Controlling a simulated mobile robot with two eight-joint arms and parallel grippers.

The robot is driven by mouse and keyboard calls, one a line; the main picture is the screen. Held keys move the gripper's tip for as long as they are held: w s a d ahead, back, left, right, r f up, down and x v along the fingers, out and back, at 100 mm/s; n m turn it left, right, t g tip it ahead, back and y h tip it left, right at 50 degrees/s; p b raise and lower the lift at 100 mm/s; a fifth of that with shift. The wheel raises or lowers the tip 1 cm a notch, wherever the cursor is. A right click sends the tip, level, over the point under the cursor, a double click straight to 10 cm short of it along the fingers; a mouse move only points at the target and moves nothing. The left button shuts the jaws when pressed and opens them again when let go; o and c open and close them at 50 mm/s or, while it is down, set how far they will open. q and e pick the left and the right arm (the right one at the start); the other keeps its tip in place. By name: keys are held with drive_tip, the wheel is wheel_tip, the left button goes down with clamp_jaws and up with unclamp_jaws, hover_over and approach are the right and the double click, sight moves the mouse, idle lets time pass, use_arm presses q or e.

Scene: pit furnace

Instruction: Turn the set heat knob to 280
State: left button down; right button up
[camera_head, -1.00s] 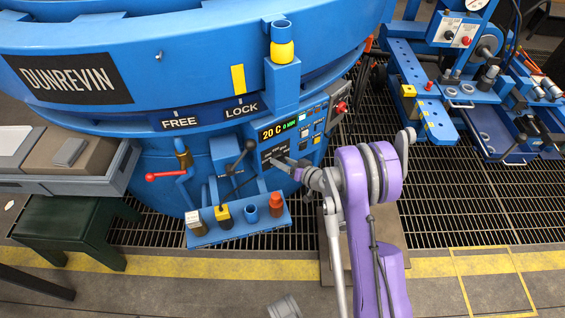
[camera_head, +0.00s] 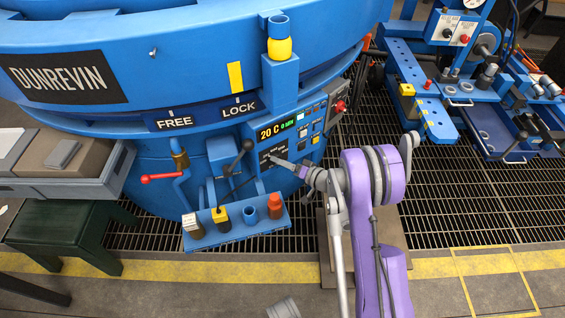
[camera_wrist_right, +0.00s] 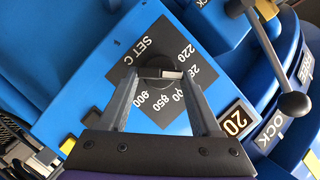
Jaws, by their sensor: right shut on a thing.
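The set heat knob (camera_wrist_right: 152,74) is a dark round knob with a pale bar on it, in the middle of a black dial plate marked SET C (camera_wrist_right: 122,62). Printed numbers ring it, including 220, 850 and 900; a number starting with 28 shows in part beside the right finger. The pale bar points roughly toward that number. My right gripper (camera_wrist_right: 161,74) is shut on the knob, one finger on each side. In the head view my right gripper (camera_head: 272,160) reaches the control panel from the right and hides the knob. My left gripper is not in view.
The panel display (camera_head: 275,130) reads 20 C. A lever with a dark ball (camera_head: 247,145) stands just left of the panel. A blue shelf (camera_head: 240,232) with several coloured pegs lies below. A red-handled valve (camera_head: 160,177) is further left. Floor grating is open at right.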

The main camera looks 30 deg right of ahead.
drive_tip(key=o, duration=1.4)
drive_tip(key=shift+s, duration=0.1)
drive_tip(key=p+v, duration=0.1)
drive_tip(key=v, duration=0.9)
drive_tip(key=shift+s+d+r, duration=0.1)
drive_tip(key=shift+s+r, duration=0.05)
drive_tip(key=shift+s, duration=0.15)
